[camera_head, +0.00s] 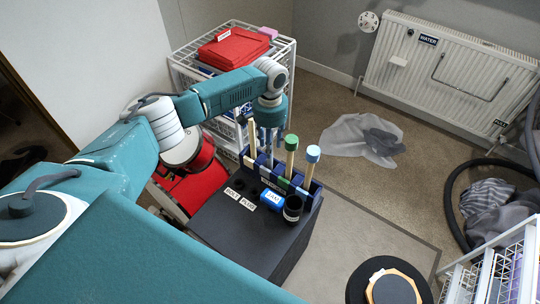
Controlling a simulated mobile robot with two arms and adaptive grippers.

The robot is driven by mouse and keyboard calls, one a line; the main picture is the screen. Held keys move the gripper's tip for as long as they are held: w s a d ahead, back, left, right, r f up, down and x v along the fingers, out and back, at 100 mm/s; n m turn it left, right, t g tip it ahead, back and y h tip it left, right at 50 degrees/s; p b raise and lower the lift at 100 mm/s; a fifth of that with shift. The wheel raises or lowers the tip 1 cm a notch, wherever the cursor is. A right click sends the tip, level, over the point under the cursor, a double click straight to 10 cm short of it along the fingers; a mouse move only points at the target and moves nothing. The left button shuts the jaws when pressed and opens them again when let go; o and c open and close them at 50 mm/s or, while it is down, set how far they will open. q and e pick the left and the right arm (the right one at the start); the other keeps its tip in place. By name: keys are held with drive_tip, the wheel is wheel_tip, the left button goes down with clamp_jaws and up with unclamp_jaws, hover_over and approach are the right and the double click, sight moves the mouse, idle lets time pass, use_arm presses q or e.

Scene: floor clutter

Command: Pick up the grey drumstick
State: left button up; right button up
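Several drumsticks stand upright in a dark blue slotted rack (301,189) on a black box (237,224). One drumstick has a green tip (291,141) and one has a light blue tip (312,153). A plain wooden stick (251,136) stands at the rack's left end. My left gripper (268,140) points down over the rack's left part, between the plain stick and the green-tipped one. Its fingers are small and partly blend with what is below them. I cannot make out a grey drumstick clearly; the gripper may hide it. My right gripper is not in view.
A blue labelled block (272,199) and a black cup (293,208) are on the box in front of the rack. A white wire shelf with a red folded item (233,47) stands behind.

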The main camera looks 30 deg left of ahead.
use_arm(q)
drive_tip(key=shift+c, duration=0.5)
clamp_jaws()
drive_tip(key=shift+r, duration=0.15)
